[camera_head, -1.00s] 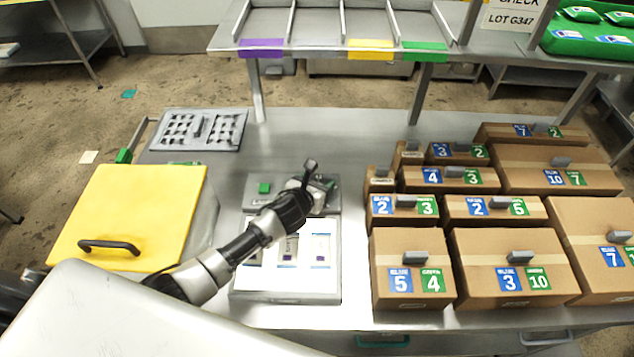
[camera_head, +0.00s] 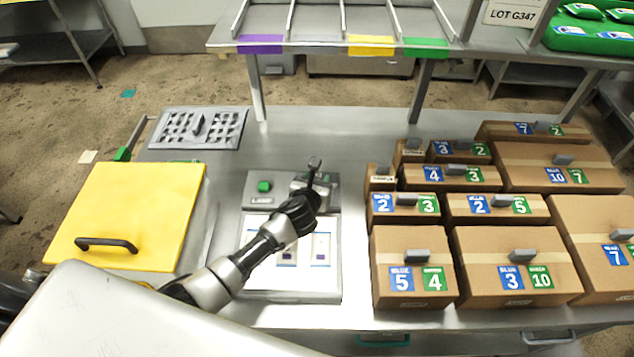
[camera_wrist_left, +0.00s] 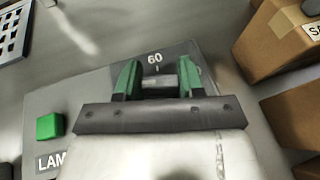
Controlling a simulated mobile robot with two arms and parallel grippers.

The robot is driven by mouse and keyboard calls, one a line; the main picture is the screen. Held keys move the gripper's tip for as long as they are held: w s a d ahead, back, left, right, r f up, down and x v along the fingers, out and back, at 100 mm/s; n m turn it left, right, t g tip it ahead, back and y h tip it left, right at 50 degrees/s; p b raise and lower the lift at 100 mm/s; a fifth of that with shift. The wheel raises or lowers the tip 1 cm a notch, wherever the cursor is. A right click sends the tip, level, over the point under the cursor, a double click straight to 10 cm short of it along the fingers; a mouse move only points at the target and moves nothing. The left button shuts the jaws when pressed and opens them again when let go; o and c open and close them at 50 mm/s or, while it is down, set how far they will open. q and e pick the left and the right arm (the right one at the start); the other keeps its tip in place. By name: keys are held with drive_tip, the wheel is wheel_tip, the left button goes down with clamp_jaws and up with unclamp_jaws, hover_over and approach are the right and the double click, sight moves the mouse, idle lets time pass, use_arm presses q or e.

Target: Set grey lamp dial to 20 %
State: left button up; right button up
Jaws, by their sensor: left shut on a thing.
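The lamp panel (camera_head: 252,180) is a grey strip behind the lit white light box on the table. It carries a green button (camera_head: 264,187) and a label whose start, "LAM", is legible in the left wrist view. My left gripper (camera_head: 313,178) is over the right end of the panel, and the wrist covers the dial in the head view. In the left wrist view, the green-padded fingers (camera_wrist_left: 158,80) are shut on the grey dial (camera_wrist_left: 158,79). The printed "60" (camera_wrist_left: 154,58) with a short tick shows just beyond the dial. Other scale marks are hidden. My right gripper is out of view.
The light box (camera_head: 262,283) holds several small samples, partly behind my arm. A yellow lid (camera_head: 130,210) with a black handle lies to the left. Several labelled cartons (camera_head: 412,245) stand close on the right. A grey perforated tray (camera_head: 240,130) lies behind left.

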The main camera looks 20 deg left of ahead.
use_arm(q)
drive_tip(key=n+y+b, duration=0.1)
drive_tip(key=n+y, duration=0.2)
drive_tip(key=y, duration=0.1)
drive_tip(key=shift+f+n+g, duration=0.1)
drive_tip(key=shift+n+g, duration=0.2)
drive_tip(key=shift+g, duration=0.1)
drive_tip(key=n+g+y+b, duration=0.1)
drive_tip(key=n+g+y, duration=0.1)
drive_tip(key=n+y, duration=0.1)
drive_tip(key=shift+n+y, duration=0.3)
drive_tip(key=shift+y, duration=0.1)
drive_tip(key=shift+n+g+y+b, duration=0.8)
drive_tip(key=shift+n+g+y, duration=1)
drive_tip(key=shift+n+g, duration=0.45)
drive_tip(key=o, duration=0.9)
